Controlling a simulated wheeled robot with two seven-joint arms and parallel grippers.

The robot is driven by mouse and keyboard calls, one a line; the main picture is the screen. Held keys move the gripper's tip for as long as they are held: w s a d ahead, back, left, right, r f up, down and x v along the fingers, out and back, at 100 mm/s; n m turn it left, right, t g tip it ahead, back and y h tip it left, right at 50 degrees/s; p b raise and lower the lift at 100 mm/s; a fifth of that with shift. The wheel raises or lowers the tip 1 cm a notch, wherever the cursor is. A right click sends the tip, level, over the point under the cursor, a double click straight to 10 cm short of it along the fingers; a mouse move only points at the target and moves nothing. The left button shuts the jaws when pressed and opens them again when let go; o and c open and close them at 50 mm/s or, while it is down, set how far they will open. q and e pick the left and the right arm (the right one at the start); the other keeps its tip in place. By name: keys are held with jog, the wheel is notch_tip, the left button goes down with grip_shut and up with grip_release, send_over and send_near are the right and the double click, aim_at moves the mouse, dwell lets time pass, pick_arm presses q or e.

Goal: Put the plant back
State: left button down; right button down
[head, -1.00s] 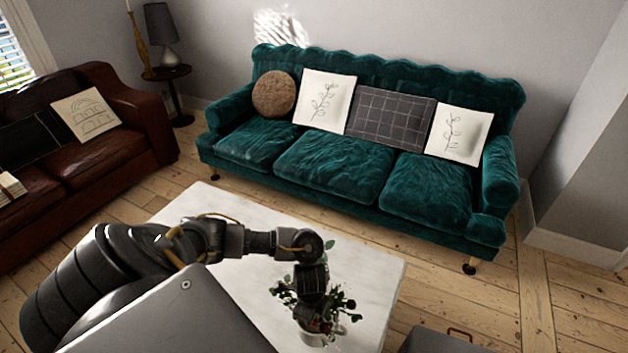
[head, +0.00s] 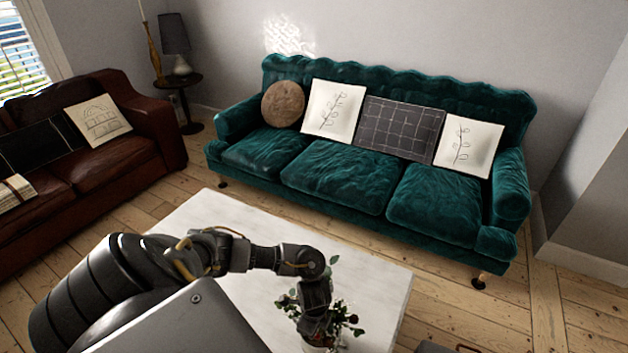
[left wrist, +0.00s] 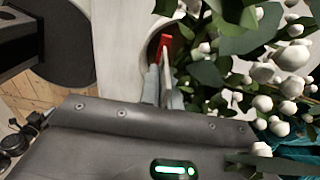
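The plant (head: 345,318) has green leaves and small berries and stands in a white pot (head: 318,349) near the front edge of the white table. The lower pot is cut off by the head picture's bottom edge. My left gripper reaches down into the plant from above; its fingertips are hidden by the arm and leaves there. In the left wrist view, the left gripper (left wrist: 164,68) has its fingers at the pot's rim, one with a red tip, with leaves and pale berries (left wrist: 290,55) close on the right. Whether they grip the rim is unclear.
The white table (head: 375,285) has a clear top behind and beside the plant. A green sofa (head: 345,185) with cushions stands behind it. A brown leather sofa (head: 140,150) and a side table with a lamp (head: 176,45) are at the left.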

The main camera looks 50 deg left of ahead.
pick_arm(q)
jog(key=c, duration=1.6)
grip_release()
notch_tip(320, 180, up, 12)
jog(key=p, duration=0.5)
jog(key=shift+r, duration=0.1)
